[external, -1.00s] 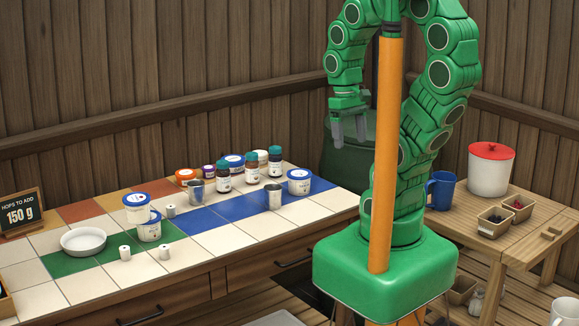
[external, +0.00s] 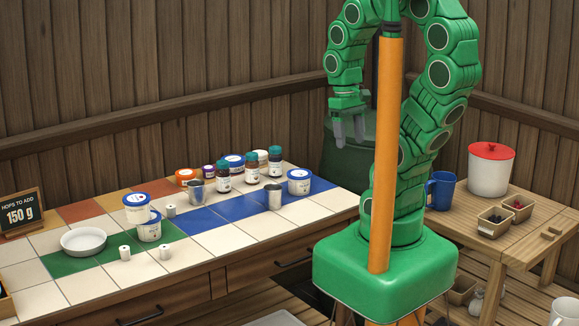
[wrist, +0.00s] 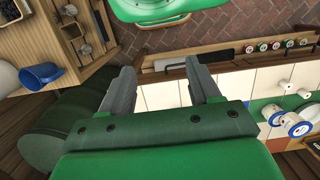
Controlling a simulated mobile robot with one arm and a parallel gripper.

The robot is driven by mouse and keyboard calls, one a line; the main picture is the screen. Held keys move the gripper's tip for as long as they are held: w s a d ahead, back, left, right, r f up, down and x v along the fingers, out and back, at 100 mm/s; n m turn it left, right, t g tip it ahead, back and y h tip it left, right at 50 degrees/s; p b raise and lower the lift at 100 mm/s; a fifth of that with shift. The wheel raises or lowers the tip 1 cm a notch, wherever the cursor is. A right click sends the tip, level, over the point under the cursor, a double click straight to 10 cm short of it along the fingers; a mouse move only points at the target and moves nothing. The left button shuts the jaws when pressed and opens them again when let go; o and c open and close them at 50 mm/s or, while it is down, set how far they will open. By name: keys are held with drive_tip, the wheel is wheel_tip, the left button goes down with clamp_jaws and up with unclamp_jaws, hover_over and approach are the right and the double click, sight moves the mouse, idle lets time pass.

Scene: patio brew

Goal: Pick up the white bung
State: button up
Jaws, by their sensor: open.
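Small white cylinders that look like bungs also show at the right of the wrist view (wrist: 284,85). My gripper (external: 349,130) hangs in the air beyond the counter's right end, well away from them. In the wrist view its two fingers (wrist: 162,78) are apart with nothing between them.
White tubs with blue lids (external: 149,228), a white dish (external: 84,241), metal cups (external: 274,197) and brown bottles (external: 223,177) stand on the counter. A side table holds a blue mug (external: 440,191) and a red-lidded pot (external: 491,169). The front right tiles are clear.

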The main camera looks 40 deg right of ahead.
drive_tip(key=w+a+f+m, duration=0.1)
drive_tip(key=w+a, duration=0.5)
drive_tip(key=w, duration=0.6)
drive_tip(key=m+t, duration=0.2)
hover_over(164, 246)
wheel_tip(164, 246, down, 21)
drive_tip(key=shift+d+r, duration=0.1)
drive_tip(key=shift+r, duration=0.05)
drive_tip(key=shift+s+a+f, duration=0.1)
drive_tip(key=shift+a+f, duration=0.25)
drive_tip(key=shift+a, duration=0.1)
drive_tip(key=shift+d+f, duration=0.15)
drive_tip(key=shift+f, duration=1.75)
drive_tip(key=shift+d+f, duration=0.15)
drive_tip(key=shift+f, duration=1.75)
